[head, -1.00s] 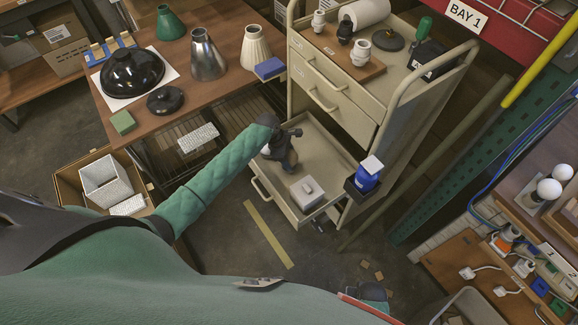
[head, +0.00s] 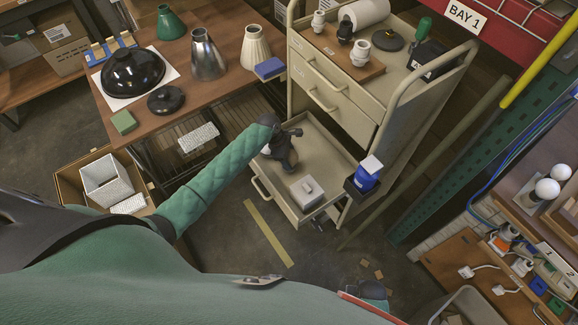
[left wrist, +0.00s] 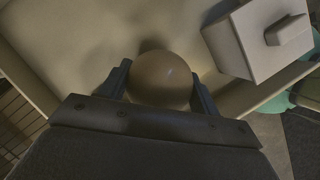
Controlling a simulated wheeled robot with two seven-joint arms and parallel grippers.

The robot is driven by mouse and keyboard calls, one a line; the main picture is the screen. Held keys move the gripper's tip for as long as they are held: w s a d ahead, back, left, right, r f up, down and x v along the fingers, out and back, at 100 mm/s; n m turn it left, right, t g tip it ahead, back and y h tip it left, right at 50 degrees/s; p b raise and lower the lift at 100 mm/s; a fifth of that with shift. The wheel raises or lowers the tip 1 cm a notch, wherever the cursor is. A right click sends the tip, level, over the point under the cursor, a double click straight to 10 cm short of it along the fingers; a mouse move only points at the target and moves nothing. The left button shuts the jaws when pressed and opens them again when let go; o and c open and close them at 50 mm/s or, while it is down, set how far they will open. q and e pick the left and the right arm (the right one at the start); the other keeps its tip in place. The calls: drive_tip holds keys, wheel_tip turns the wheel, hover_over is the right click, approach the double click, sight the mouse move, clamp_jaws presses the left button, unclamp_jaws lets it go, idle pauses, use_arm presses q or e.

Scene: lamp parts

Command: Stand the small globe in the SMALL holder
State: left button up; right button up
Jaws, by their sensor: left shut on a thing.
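My left gripper (head: 284,154) reaches over the pulled-out lower drawer of the cart. The left wrist view shows its two fingers (left wrist: 160,88) shut on a smooth, round, tan-looking globe (left wrist: 160,78), one finger on each side. The drawer floor lies behind the globe; I cannot tell how far it is above the floor. In the head view the globe is hidden by the gripper. I cannot tell which thing is the small holder.
A pale block with a raised top (head: 307,192) sits in the drawer (head: 328,150), right of my gripper; it also shows in the left wrist view (left wrist: 255,40). White sockets (head: 360,52) stand on the cart top.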

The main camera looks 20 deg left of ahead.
use_arm(q)
drive_tip(key=shift+f, duration=0.7)
idle(0.6)
drive_tip(key=shift+f+p, duration=0.45)
drive_tip(key=shift+p, duration=0.45)
idle(1.3)
drive_tip(key=o, duration=1)
drive_tip(key=shift+b+v, duration=0.8)
drive_tip(key=shift+v, duration=3.1)
